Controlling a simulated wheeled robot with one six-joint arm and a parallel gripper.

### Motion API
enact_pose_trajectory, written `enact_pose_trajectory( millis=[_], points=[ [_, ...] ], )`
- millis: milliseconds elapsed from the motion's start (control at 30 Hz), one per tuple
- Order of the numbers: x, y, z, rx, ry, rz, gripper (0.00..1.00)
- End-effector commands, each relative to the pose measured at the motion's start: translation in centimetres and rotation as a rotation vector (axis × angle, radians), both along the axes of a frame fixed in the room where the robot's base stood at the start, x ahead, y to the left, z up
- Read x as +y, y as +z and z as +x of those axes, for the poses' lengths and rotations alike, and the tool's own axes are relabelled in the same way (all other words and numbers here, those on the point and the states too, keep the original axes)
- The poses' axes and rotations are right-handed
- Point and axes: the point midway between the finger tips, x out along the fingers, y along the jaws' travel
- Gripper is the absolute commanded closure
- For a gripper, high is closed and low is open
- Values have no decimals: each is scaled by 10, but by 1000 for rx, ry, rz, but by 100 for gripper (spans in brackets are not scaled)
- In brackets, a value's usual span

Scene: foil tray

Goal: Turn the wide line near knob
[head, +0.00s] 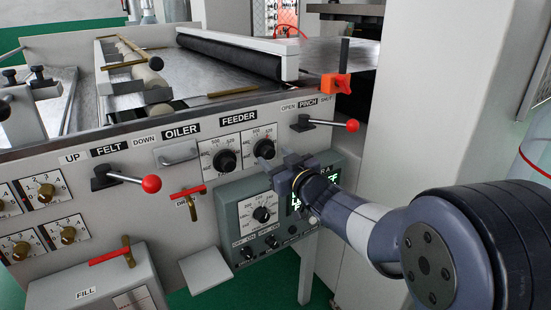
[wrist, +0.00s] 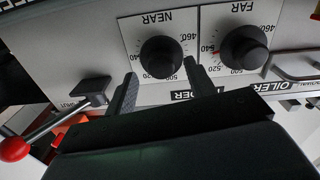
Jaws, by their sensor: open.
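The FEEDER panel carries two round black knobs over white scales. The NEAR knob (head: 264,147) is the right one in the head view. In the wrist view, which is turned over, the NEAR knob (wrist: 161,57) is on the left, beside the FAR knob (wrist: 244,48). The FAR knob (head: 225,160) also shows in the head view. My gripper (head: 275,160) is open in front of the panel, just below the NEAR knob. In the wrist view my gripper (wrist: 160,70) has its fingertips on either side of the NEAR knob; contact cannot be told.
The PINCH lever (head: 329,125) with a red ball stands to the right of the knobs. The OILER handle (head: 178,156) and a red DRIP lever (head: 188,192) are to the left. A grey control box (head: 237,259) with a dial and lit display is below, close to my gripper.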

Motion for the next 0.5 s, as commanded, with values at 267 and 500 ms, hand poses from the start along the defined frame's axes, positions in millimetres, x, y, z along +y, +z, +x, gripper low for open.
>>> enact_pose_trajectory(
  millis=[267,500],
  points=[
    [9,0,14,1,0,-1,48],
    [9,0,14,0,0,0,51]
  ],
)
